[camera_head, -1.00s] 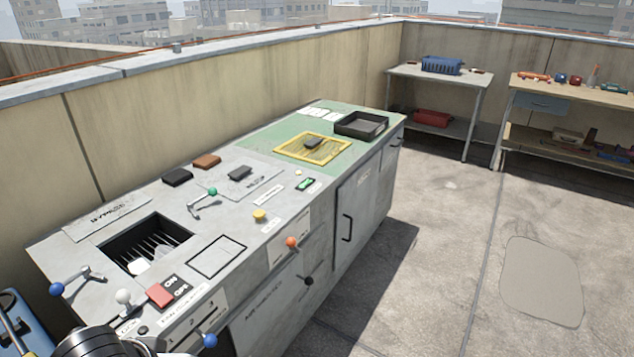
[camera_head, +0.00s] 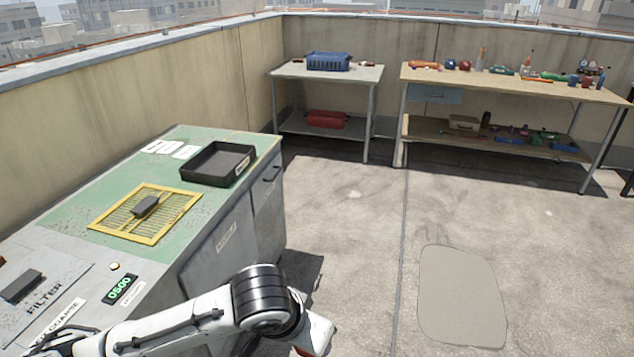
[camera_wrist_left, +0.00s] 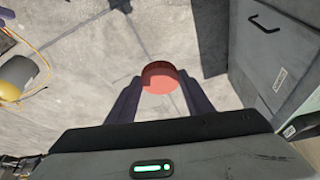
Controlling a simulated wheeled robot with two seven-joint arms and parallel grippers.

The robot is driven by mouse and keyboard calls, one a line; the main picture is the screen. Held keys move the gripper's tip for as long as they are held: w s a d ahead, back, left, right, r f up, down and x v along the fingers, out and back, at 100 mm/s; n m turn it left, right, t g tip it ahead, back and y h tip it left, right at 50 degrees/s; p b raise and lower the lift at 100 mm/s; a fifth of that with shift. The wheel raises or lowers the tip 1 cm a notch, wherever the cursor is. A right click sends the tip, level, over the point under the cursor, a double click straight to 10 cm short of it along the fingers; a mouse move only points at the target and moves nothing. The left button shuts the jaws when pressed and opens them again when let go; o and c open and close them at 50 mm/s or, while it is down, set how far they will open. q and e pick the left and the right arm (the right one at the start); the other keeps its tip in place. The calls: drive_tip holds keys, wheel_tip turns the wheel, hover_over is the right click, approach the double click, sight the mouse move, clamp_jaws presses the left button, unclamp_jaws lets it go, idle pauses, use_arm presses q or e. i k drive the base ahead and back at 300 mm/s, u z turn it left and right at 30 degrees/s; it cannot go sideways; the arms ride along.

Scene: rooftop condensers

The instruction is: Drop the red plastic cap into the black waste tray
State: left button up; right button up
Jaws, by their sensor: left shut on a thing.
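The red plastic cap (camera_wrist_left: 160,78) is round and sits between the fingertips of my left gripper (camera_wrist_left: 158,88), which is shut on it. In the left wrist view they are over the concrete floor, beside the grey cabinet. The black waste tray (camera_head: 212,166) stands on the far green end of the cabinet top in the head view, and looks empty. My left arm crosses the bottom of the head view, in front of the cabinet; its fingers and the cap cannot be made out there. My right gripper is in neither view.
On the cabinet (camera_head: 205,245) top, a yellow-framed grille (camera_head: 165,226) with a dark block (camera_head: 145,207) lies nearer than the tray. A workbench (camera_head: 540,88) and a side table (camera_head: 345,73) stand at the back. The floor right of the cabinet is clear.

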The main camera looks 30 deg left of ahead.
sight(216, 168)
drive_tip(key=u, duration=0.05)
drive_tip(key=i, duration=1.9)
drive_tip(key=u, duration=1.55)
drive_tip(key=i, duration=0.85)
drive_tip(key=u, duration=0.7)
